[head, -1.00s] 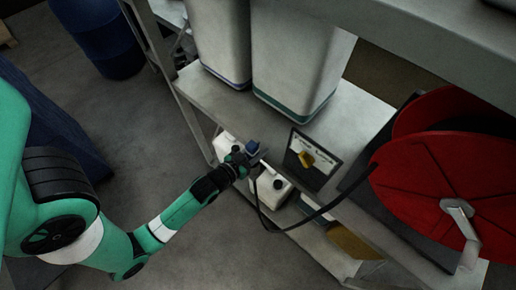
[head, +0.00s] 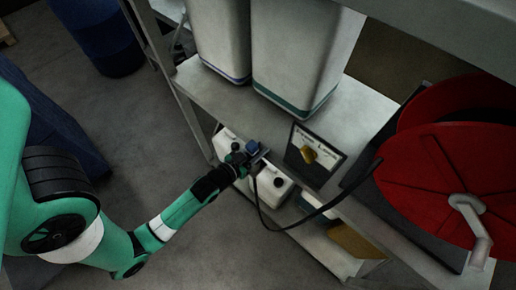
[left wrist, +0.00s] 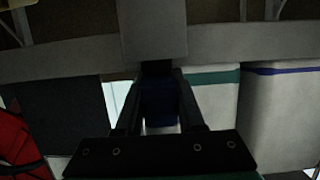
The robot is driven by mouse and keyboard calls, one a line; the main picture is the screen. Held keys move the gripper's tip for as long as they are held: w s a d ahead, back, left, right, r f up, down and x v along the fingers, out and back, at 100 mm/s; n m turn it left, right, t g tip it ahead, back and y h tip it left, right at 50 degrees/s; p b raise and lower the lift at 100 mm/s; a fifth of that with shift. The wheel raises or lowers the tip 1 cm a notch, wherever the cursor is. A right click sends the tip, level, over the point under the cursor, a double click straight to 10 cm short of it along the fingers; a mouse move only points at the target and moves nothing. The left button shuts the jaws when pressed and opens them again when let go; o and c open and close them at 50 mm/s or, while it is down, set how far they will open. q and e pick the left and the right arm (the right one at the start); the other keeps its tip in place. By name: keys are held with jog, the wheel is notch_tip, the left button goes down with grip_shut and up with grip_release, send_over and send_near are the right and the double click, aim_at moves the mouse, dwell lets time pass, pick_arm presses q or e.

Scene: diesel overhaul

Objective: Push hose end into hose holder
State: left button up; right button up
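My left gripper (head: 262,156) is at the front edge of the shelf, left of the small panel. In the left wrist view its two fingers (left wrist: 159,105) stand on either side of a dark blue block, which looks like the hose end (left wrist: 159,103), and appear shut on it. The blue piece (head: 253,147) also shows at the gripper in the head view. The black hose (head: 262,212) hangs in a loop from there to the red reel (head: 440,185). A grey block (left wrist: 152,30) lies just beyond the fingertips; I cannot tell whether it is the hose holder. My right gripper is out of view.
Two large white containers (head: 300,60) stand behind. Smaller white canisters (head: 270,187) are on the lower shelf. A blue drum (head: 108,45) is at the upper left.

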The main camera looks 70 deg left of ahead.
pick_arm(q)
jog(key=o, duration=0.5)
jog(key=shift+c, duration=0.2)
jog(key=shift+f, duration=0.1)
jog(key=b+v, duration=0.1)
jog(key=v, duration=1)
jog(key=shift+s, duration=0.25)
